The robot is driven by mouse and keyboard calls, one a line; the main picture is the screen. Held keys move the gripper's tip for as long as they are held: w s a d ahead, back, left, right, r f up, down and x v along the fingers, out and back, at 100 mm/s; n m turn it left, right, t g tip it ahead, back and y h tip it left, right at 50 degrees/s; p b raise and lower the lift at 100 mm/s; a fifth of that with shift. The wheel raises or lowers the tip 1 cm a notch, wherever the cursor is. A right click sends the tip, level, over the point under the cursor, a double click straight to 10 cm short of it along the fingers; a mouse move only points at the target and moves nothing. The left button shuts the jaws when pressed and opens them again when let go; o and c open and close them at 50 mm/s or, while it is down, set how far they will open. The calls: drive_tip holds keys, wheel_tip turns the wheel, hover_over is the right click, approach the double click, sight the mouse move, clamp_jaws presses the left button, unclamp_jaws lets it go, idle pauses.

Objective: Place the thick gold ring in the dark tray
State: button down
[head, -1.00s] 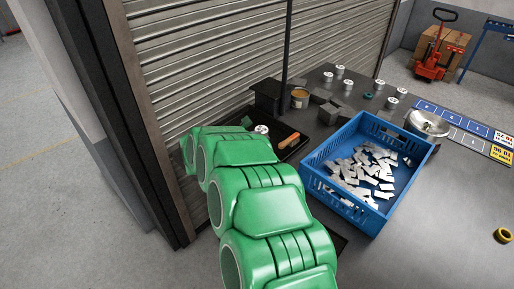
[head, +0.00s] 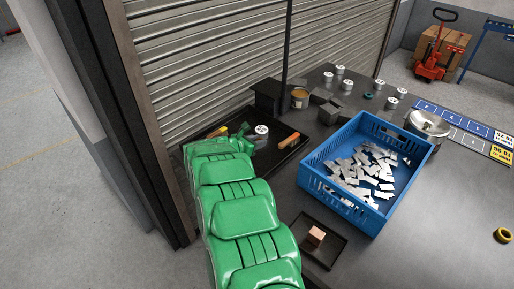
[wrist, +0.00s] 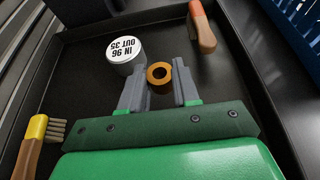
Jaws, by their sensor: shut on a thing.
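A thick orange-gold ring (wrist: 154,84) sits between the fingertips of my gripper (wrist: 160,78) in the wrist view. The fingers are shut on its sides. The ring is over the floor of the large dark tray (wrist: 85,78); I cannot tell if it touches the floor. In the head view the dark tray (head: 278,164) lies beside the shutter, and my green arm reaches over its left part. The ring and fingertips are not clear there. Another gold ring (head: 503,235) lies on the table at the far right.
In the tray are a white-topped can (wrist: 124,52) just left of the ring, an orange-handled tool (wrist: 203,30) and a yellow-banded brush (wrist: 38,128). A small dark tray (head: 325,259) holds a copper block (head: 316,236). A blue crate (head: 352,212) of metal pieces stands to the right.

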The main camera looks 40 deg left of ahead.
drive_tip(key=shift+f, duration=1.6)
drive_tip(key=c, duration=0.8)
unclamp_jaws()
drive_tip(key=shift+f, duration=0.1)
drive_tip(key=shift+a, duration=0.1)
drive_tip(key=v, duration=0.7)
drive_tip(key=shift+s+r, duration=0.2)
drive_tip(key=shift+r, duration=0.05)
